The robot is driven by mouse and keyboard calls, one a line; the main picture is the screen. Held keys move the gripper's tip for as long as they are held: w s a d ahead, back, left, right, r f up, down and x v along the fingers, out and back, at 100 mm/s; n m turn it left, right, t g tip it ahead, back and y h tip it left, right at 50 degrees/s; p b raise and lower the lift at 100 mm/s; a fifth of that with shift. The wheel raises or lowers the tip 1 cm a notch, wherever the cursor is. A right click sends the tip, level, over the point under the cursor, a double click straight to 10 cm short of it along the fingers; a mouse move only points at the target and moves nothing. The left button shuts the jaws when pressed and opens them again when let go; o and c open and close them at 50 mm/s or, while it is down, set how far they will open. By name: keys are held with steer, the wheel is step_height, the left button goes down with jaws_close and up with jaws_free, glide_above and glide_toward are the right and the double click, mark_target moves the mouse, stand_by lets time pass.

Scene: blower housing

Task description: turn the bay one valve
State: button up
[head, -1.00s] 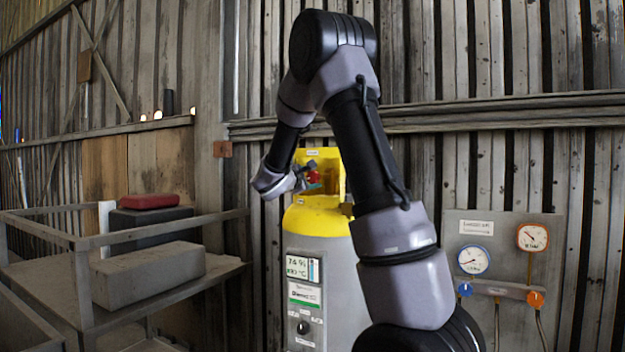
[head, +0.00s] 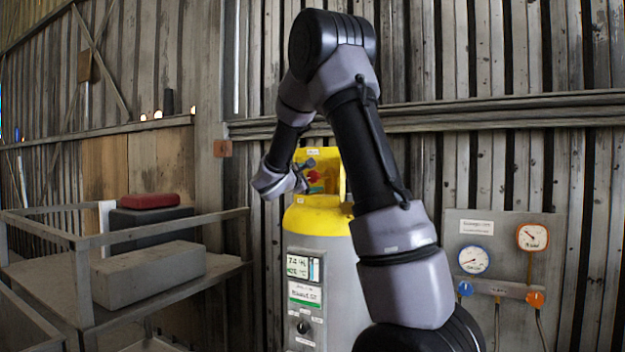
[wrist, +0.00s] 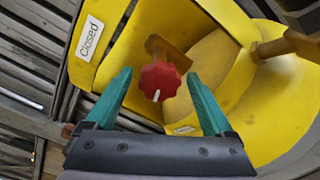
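A red scalloped valve knob (wrist: 159,81) with a white pointer mark sits on a brass stem at the yellow top of a tank. The mark points toward the lower part of the wrist view. The knob also shows in the head view (head: 313,176), partly hidden by my gripper. A white label reading "Closed" (wrist: 90,38) is on the yellow guard. My gripper (wrist: 159,80) is open, one teal finger on each side of the knob, with visible gaps. I cannot tell how deep the knob lies between the fingertips. No bay number is readable on it.
The grey tank (head: 342,285) has a display and a black dial. Brass fittings (wrist: 285,46) stand right of the knob. A gauge panel (head: 505,228) with blue and orange knobs is at right. A railed cart (head: 215,273) with boxes is at left.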

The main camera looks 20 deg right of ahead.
steer(key=v, duration=1)
steer(key=shift+s+a, duration=0.3)
steer(key=s+d+f+m+g+y, duration=0.3)
steer(key=s+m+g, duration=0.1)
steer(key=s, duration=0.5)
steer(key=s+d+f+m+g+y, duration=0.3)
steer(key=s+m, duration=0.2)
steer(key=s, duration=0.4)
steer(key=s+a+m+t+y, duration=0.3)
steer(key=s+a+m+y, duration=0.5)
steer(key=a, duration=0.6)
steer(key=s+y, duration=0.2)
steer(key=s, duration=0.1)
steer(key=shift+s+r+m, duration=0.2)
steer(key=shift+r+m, duration=0.05)
steer(key=shift+m, duration=0.05)
